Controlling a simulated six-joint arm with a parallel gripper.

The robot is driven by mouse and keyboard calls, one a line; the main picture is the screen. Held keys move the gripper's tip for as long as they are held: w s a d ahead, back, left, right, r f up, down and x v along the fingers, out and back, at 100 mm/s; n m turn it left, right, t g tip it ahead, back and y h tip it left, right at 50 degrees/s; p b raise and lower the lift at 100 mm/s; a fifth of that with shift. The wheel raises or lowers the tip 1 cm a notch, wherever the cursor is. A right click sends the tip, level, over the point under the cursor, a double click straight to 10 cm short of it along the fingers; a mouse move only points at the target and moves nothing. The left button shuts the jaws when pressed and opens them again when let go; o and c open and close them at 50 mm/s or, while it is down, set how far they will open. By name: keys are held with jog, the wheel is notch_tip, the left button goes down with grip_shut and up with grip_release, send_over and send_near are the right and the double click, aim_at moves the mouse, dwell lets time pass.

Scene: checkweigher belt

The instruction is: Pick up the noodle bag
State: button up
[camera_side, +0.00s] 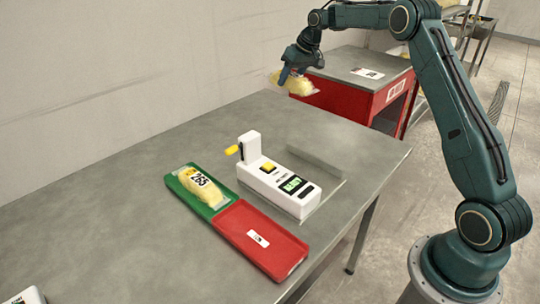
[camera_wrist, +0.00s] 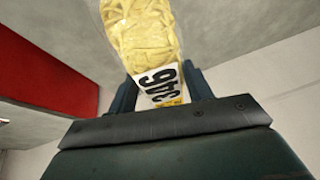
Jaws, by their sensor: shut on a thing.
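My gripper (camera_side: 285,76) is shut on a yellow noodle bag (camera_side: 299,87) and holds it in the air beside the red cabinet's near corner. In the wrist view the held noodle bag (camera_wrist: 140,30) shows yellow noodles and a white label reading 346, between the dark fingers of my gripper (camera_wrist: 160,85). A second noodle bag (camera_side: 199,185), labelled 265, lies in the green tray (camera_side: 219,208) on the table.
A red tray (camera_side: 262,240) with a small white label adjoins the green tray. A red cabinet (camera_side: 340,94) with a grey top stands beyond the table (camera_side: 110,225). The table's left part is mostly clear.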

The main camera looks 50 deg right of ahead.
jog(key=shift+r, duration=0.75)
jog(key=shift+s+a+f, duration=0.35)
jog(key=shift+a, duration=0.3)
jog(key=s+a+f, duration=0.4)
jog(key=s+a, duration=0.2)
jog(key=s, duration=0.2)
jog(key=s+a+f+n, duration=0.1)
jog(key=s+a+f, duration=0.3)
jog(key=s+a, duration=0.2)
jog(key=shift+s, duration=0.85)
jog(key=shift+a+f, duration=0.1)
jog(key=shift+f, duration=0.1)
jog(key=shift+f, duration=4.65)
